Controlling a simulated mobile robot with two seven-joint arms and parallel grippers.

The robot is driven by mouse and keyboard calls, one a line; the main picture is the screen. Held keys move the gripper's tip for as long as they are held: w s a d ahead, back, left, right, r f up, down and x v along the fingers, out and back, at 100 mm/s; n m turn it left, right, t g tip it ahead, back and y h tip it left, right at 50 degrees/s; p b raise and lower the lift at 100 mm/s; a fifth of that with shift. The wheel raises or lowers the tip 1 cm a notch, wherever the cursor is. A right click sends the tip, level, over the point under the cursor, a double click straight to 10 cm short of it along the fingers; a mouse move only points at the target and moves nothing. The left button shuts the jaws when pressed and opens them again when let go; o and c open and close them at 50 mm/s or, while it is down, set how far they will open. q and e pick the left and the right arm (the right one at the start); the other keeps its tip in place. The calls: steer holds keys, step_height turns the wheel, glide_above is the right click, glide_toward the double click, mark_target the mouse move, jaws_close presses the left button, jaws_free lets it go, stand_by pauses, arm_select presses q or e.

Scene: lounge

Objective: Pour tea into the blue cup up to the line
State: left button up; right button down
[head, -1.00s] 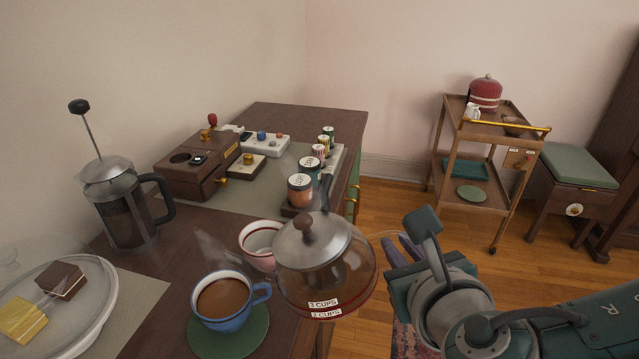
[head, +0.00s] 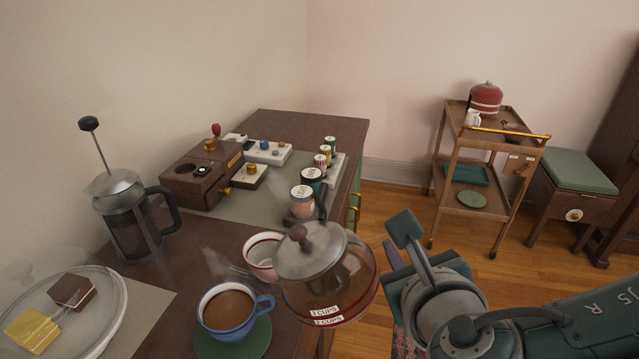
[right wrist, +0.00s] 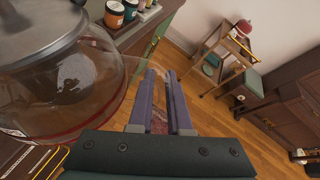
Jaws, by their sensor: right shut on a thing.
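The blue cup (head: 227,331) stands upright on a round green coaster (head: 255,338), holding brown liquid fairly near its rim. I cannot make out a line inside it. My right gripper (head: 391,256) is shut on the handle of the glass teapot (head: 352,285), held right of the cup and tilted slightly left. The teapot has a metal lid, cup-mark labels and a reddish band low down. Its clear spout reaches left, behind the blue cup; I see no stream. In the right wrist view the teapot (right wrist: 100,85) is left of my fingers (right wrist: 162,85). My left gripper is out of view.
A white cup with a red band (head: 258,262) stands close behind the teapot. A French press (head: 130,220) and a cake plate (head: 105,320) are at left. Canisters (head: 302,202) and a wooden box (head: 200,180) stand farther back. Open floor separates the counter from the trolley (head: 480,150).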

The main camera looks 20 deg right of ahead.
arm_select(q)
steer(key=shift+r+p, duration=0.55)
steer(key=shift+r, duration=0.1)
arm_select(e)
steer(key=shift+w+a+r, duration=0.1)
steer(key=shift+r, duration=0.65)
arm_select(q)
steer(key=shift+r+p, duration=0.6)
arm_select(e)
steer(key=shift+a+r+n+h, duration=0.1)
steer(key=shift+r+n+h, duration=0.25)
steer(key=shift+r, duration=0.3)
